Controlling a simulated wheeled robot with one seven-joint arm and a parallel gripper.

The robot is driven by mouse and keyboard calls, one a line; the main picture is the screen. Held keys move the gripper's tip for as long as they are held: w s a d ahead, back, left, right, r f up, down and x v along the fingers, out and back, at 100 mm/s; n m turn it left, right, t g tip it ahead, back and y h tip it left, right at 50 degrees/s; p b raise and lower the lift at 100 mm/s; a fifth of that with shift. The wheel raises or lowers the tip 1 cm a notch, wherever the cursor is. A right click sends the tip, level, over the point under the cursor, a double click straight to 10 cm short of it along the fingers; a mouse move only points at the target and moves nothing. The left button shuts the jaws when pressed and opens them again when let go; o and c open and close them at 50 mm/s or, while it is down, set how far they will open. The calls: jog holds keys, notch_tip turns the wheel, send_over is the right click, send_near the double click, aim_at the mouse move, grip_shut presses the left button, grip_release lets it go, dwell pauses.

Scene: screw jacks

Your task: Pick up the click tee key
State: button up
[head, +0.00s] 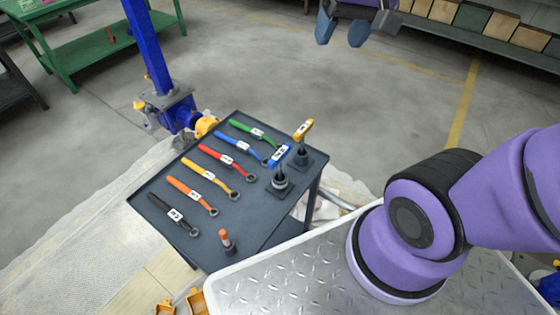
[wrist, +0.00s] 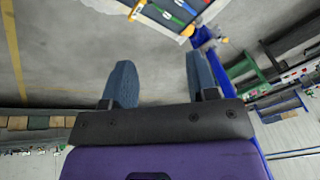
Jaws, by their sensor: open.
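Two tee-handled keys stand upright in dark square bases at the right side of the dark tool table: one with a blue handle (head: 280,155) and a thick collar below it, one with a yellow handle (head: 303,130). Each handle has a small white label, too small to read, so I cannot tell which is the click tee key. My gripper (head: 341,32) is open and empty, high at the top of the head view, well apart from both keys. In the wrist view its two blue fingers (wrist: 160,78) are spread with only floor between them.
Several ring spanners, among them a green one (head: 252,131) and a black one (head: 173,215), lie on the tool table (head: 215,250). A short orange-topped tool (head: 226,240) stands near its front. A blue screw jack post (head: 150,45) rises behind.

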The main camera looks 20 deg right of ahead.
jog(key=w+a+f+m+g+y, duration=0.25)
jog(key=w+f+m, duration=0.25)
jog(key=w+f, duration=0.65)
jog(key=m+g, duration=0.3)
jog(key=m, duration=0.2)
send_near(281, 152)
jog(key=shift+x, duration=5.55)
grip_shut()
